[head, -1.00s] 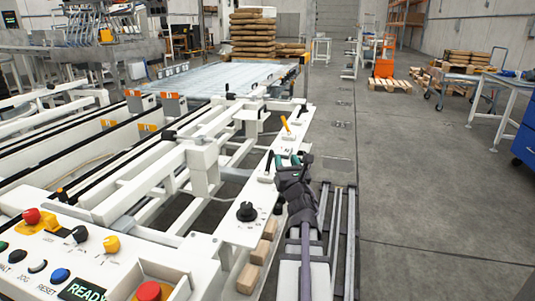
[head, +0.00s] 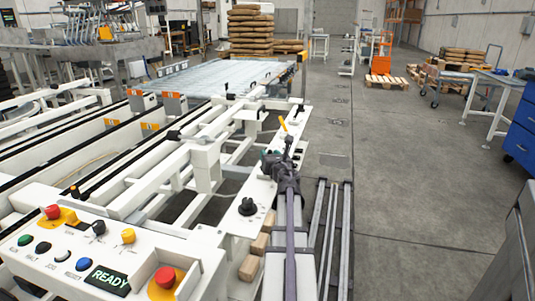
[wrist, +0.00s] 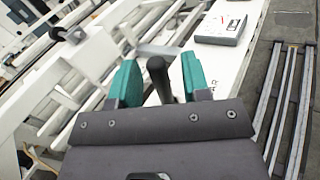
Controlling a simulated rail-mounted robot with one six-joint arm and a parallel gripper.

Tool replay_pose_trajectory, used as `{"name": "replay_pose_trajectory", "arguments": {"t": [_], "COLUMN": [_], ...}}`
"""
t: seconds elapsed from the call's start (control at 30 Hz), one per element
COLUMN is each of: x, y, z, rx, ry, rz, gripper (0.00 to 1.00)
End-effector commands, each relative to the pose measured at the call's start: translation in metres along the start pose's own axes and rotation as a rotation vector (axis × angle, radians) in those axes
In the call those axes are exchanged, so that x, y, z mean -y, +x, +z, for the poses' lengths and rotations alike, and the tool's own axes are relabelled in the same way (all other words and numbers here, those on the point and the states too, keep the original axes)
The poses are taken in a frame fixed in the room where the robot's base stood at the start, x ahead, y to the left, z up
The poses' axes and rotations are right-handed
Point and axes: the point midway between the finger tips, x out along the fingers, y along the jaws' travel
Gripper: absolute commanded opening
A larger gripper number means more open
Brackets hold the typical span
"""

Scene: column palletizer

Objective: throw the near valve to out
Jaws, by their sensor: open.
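My gripper (head: 277,160) is over the white rail beside the conveyor frame in the head view. In the wrist view my gripper (wrist: 159,66) has its two teal fingers apart, and a black lever handle (wrist: 157,72) stands between them, with a gap at least on its left. The handle leans a little in that view. Its base and position marks are hidden behind my gripper. Farther along the rail in the head view is a lever with an orange handle (head: 283,125), tilted.
A black knob (head: 247,206) sits on the rail nearer me. The control panel (head: 68,252) with coloured buttons and a READY display is at the lower left. A grey plate with a red mark (wrist: 222,28) lies ahead in the wrist view.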

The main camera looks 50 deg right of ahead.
Motion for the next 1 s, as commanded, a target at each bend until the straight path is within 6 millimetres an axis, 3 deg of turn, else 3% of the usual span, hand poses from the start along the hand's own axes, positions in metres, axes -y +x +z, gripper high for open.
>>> {"name": "replay_pose_trajectory", "arguments": {"t": [0.1,0.37,0.83,1.0], "x": [0.001,0.0,0.0,0.0], "y": [0.021,0.025,0.025,0.025], "z": [0.0,0.0,0.0,0.0], "rx": [0.0,0.0,0.0,0.0], "ry": [0.0,0.0,0.0,-0.001], "rz": [0.0,-0.001,0.0,0.0], "gripper": [0.43,0.43,0.0,0.0]}}
